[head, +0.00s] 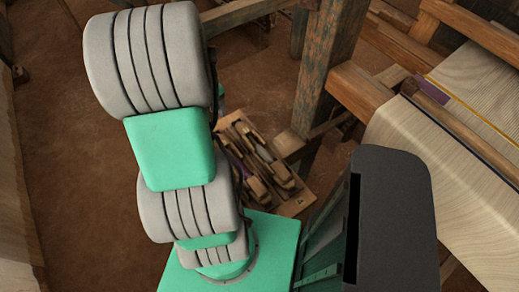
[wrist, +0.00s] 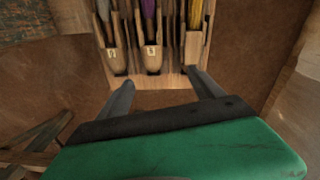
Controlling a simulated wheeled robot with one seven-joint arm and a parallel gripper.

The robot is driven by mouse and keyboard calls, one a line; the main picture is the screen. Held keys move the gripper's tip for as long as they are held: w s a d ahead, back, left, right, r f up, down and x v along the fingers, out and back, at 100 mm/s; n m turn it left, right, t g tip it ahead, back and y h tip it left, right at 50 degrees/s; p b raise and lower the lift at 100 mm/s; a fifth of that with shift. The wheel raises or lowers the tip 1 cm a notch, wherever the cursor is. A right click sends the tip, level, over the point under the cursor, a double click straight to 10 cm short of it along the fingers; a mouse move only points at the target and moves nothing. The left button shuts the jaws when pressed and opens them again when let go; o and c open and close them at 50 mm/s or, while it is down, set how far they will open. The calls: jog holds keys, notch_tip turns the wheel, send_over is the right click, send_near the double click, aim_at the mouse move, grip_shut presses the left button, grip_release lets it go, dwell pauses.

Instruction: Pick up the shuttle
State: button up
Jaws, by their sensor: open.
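Wooden shuttles lie side by side in a wooden tray (wrist: 172,80) at the top of the wrist view. The left shuttle (wrist: 116,62) holds dull grey-brown yarn, the middle shuttle (wrist: 152,60) holds purple yarn, and the right shuttle (wrist: 193,48) holds yellow yarn. Their far ends are cut off by the picture edge. My gripper (wrist: 160,80) is open and empty, its two fingers spread apart pointing toward the tray's near edge. In the head view the tray (head: 291,205) is partly hidden behind my arm, and my gripper cannot be made out there.
A weathered wooden post (head: 326,65) rises just behind the tray. The loom, with its beam and pale cloth (head: 410,135), stands at the right. Brown earthen floor (head: 75,150) lies open at the left. Wooden slats (wrist: 35,145) show at lower left in the wrist view.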

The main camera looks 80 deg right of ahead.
jog(key=m, duration=0.2)
send_over(255, 142)
notch_tip(255, 142, down, 6)
jog(key=shift+y, duration=0.4)
notch_tip(255, 142, down, 8)
jog(key=shift+s+a+r+p, duration=0.1)
jog(key=shift+s+p, duration=0.05)
jog(key=shift+p, duration=0.85)
jog(key=shift+c, duration=0.6)
grip_shut()
